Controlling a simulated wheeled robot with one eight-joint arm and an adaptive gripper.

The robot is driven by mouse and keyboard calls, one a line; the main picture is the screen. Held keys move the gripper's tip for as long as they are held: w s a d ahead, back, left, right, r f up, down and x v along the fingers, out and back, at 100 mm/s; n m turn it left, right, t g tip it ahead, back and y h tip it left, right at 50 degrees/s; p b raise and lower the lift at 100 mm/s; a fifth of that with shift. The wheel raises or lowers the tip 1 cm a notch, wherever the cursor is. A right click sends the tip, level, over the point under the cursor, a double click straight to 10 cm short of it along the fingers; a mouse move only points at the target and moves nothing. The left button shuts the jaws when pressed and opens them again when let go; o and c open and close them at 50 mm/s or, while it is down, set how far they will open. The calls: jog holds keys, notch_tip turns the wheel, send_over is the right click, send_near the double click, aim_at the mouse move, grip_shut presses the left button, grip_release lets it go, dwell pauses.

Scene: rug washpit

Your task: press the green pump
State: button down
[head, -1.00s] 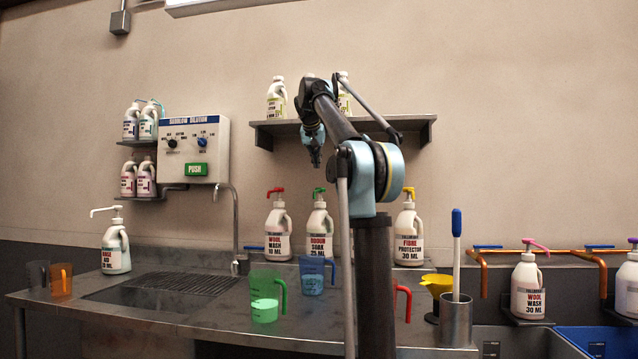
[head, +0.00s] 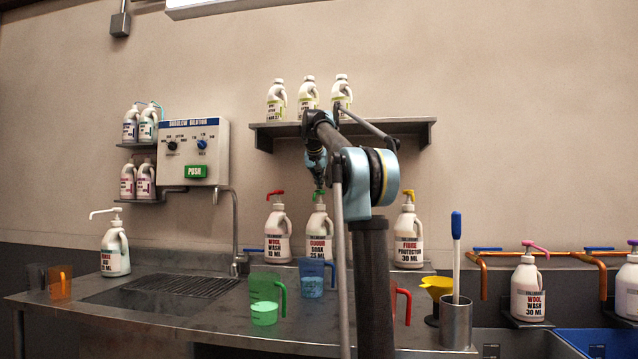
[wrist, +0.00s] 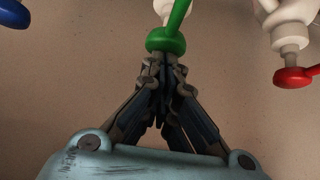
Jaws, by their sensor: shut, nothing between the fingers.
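The green pump (head: 318,195) tops a white "Odour Soak" bottle (head: 319,232) on the steel counter's back ledge. My gripper (head: 318,183) points down right above the green pump head. In the wrist view the green pump (wrist: 166,40) appears just beyond the tips of my gripper (wrist: 163,66). The fingers are shut together with nothing between them. The tips are at or very near the pump head; I cannot tell whether they touch it. The bottle looks upright.
A bottle with a red pump (head: 275,195) stands close to the left. A yellow-pump bottle (head: 409,205) stands to the right, past my arm. A blue jug (head: 312,280) and a green jug (head: 264,300) stand in front. A shelf (head: 280,128) with white bottles hangs above.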

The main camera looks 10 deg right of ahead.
jog(key=shift+f, duration=0.1)
jog(key=shift+f, duration=1.4)
jog(key=shift+s, duration=0.15)
jog(key=v, duration=0.9)
jog(key=shift+a+r, duration=0.2)
jog(key=shift+r, duration=0.15)
jog(key=shift+s, duration=0.1)
